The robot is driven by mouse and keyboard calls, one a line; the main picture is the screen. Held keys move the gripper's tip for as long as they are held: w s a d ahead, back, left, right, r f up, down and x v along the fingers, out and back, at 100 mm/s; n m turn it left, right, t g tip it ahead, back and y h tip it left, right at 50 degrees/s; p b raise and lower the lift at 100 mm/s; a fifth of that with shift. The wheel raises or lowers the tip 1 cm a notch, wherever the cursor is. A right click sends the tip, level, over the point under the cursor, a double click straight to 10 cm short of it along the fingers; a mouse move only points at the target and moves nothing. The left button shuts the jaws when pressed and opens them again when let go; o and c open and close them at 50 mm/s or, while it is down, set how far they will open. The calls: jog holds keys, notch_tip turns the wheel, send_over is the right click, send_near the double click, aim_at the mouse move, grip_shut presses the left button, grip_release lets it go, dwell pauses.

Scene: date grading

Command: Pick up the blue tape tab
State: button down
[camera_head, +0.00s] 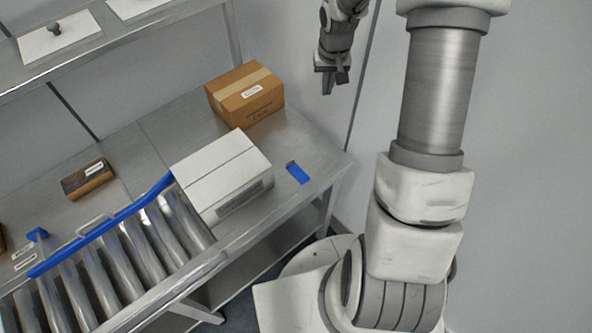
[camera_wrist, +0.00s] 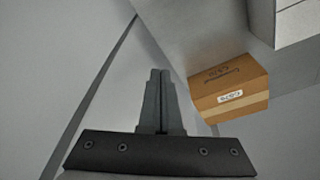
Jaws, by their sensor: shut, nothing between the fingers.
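The blue tape tab (camera_head: 297,173) lies flat on the metal table, near its right end and just right of the white box. It does not show in the wrist view. My gripper (camera_head: 327,88) is raised beyond the table's far right corner, well apart from the tab, and points down. In the wrist view my gripper's fingers (camera_wrist: 159,74) are together with nothing between them.
A white box (camera_head: 221,172) stands left of the tab. A cardboard box (camera_head: 245,94) stands behind it and also shows in the wrist view (camera_wrist: 229,90). A roller conveyor with a blue rail (camera_head: 103,226) and a brown box (camera_head: 88,179) are further left. A shelf (camera_head: 112,39) overhangs the back left.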

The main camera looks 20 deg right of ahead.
jog(key=c, duration=1.2)
grip_release()
jog(key=shift+a+f, duration=0.1)
jog(key=shift+f, duration=0.05)
jog(key=shift+c, duration=0.2)
jog(key=shift+o, duration=1.4)
jog(key=a+f+m+b, duration=0.1)
jog(key=b, duration=0.1)
jog(key=s+a+f+m+b, duration=0.1)
jog(key=a+m+b, duration=0.1)
jog(key=shift+a+g, duration=0.15)
jog(key=shift+g, duration=0.15)
jog(key=m+g+b, duration=0.2)
jog(key=m+b, duration=0.6)
send_over(291, 166)
jog(key=f, duration=1.4)
jog(key=shift+w+d+f, duration=0.1)
jog(key=shift+w+d, duration=0.05)
jog(key=shift+d, duration=0.2)
jog(key=shift+w+a+f, duration=0.1)
jog(key=shift+f, duration=1.25)
jog(key=shift+w+a+f, duration=0.1)
jog(key=shift+f, duration=1.2)
